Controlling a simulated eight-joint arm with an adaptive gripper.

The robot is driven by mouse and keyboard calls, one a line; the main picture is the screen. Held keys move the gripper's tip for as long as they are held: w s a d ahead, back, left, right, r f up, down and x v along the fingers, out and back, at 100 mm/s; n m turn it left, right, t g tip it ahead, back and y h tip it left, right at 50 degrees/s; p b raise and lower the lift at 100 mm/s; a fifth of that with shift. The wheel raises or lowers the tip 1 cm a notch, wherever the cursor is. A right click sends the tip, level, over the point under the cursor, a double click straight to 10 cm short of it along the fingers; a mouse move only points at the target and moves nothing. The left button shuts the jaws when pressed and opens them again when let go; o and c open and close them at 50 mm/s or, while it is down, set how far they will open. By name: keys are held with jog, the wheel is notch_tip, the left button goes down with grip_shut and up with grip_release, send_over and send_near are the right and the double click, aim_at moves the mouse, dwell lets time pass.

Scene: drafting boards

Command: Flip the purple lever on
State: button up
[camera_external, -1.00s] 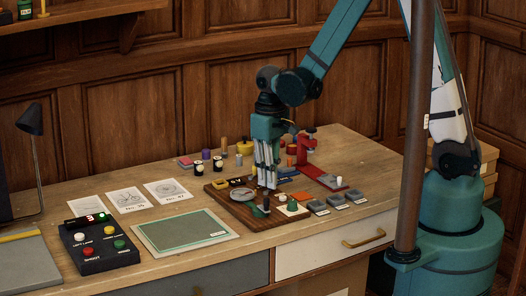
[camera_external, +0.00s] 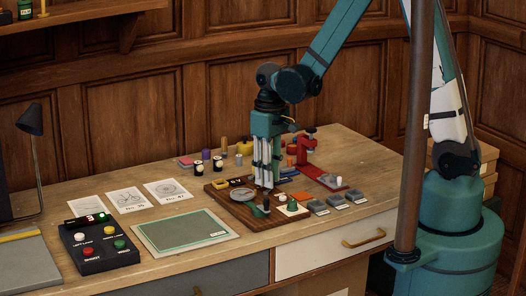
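I cannot make out a purple lever; the area around and behind my fingers is partly hidden. My gripper (camera_external: 264,186) points straight down over the brown wooden board (camera_external: 236,211), with its fingertips low near the board's middle. The fingers look close together, but the gap between them and anything in it are too small to judge. The board carries a round dial (camera_external: 244,194) left of the fingers and a dark green piece (camera_external: 262,210) just below them in the picture. A small purple cylinder (camera_external: 205,155) stands behind the board, apart from it.
A green cone (camera_external: 292,204) on a pale square and several grey labelled blocks (camera_external: 318,207) lie to the right. A red clamp-like tool (camera_external: 306,148) stands behind. A dark button box (camera_external: 98,247) and a green mat (camera_external: 183,231) lie to the left.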

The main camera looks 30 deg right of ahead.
notch_tip(320, 180, up, 11)
dwell(0.8)
jog(key=shift+r, duration=0.1)
dwell(0.5)
jog(key=s+d+r+m+t, duration=0.1)
jog(key=s+d+r+t, duration=0.1)
jog(key=s+d+r, duration=0.2)
jog(key=s+d+r+m+t, duration=0.2)
jog(key=s+d+r, duration=0.2)
jog(key=d, duration=0.7)
jog(key=s+d+r+m+t, duration=0.1)
jog(key=s+d+r+t, duration=0.2)
jog(key=d+r, duration=0.3)
jog(key=shift+s+d, duration=0.75)
jog(key=shift+d, duration=0.15)
dwell(2.8)
